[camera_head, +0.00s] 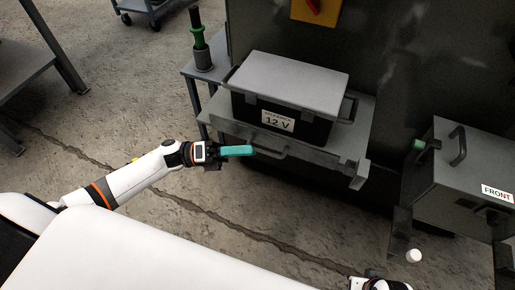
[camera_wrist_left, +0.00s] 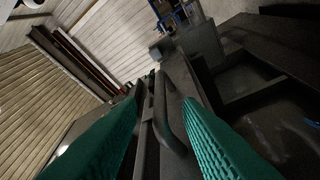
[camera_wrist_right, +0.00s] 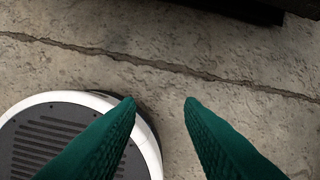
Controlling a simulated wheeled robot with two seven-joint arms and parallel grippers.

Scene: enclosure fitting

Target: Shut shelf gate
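The shelf gate is the grey front panel (camera_head: 312,157) of the shelf under the box marked 12 V (camera_head: 279,121). It has a bar handle (camera_head: 268,152) on its front. I cannot tell whether the gate is latched. My left gripper (camera_head: 246,151) is level with the handle, at its left end. In the left wrist view its teal fingers (camera_wrist_left: 163,115) are open, with the dark handle (camera_wrist_left: 172,125) showing between them. Contact is not clear. My right gripper (camera_wrist_right: 160,103) is open and empty above the floor, far from the gate.
A small side stand with a green-handled tool (camera_head: 198,32) is left of the shelf. A grey enclosure marked FRONT (camera_head: 465,175) stands at the right, with a white round knob (camera_head: 413,256) below it. The concrete floor (camera_head: 300,215) before the shelf is clear.

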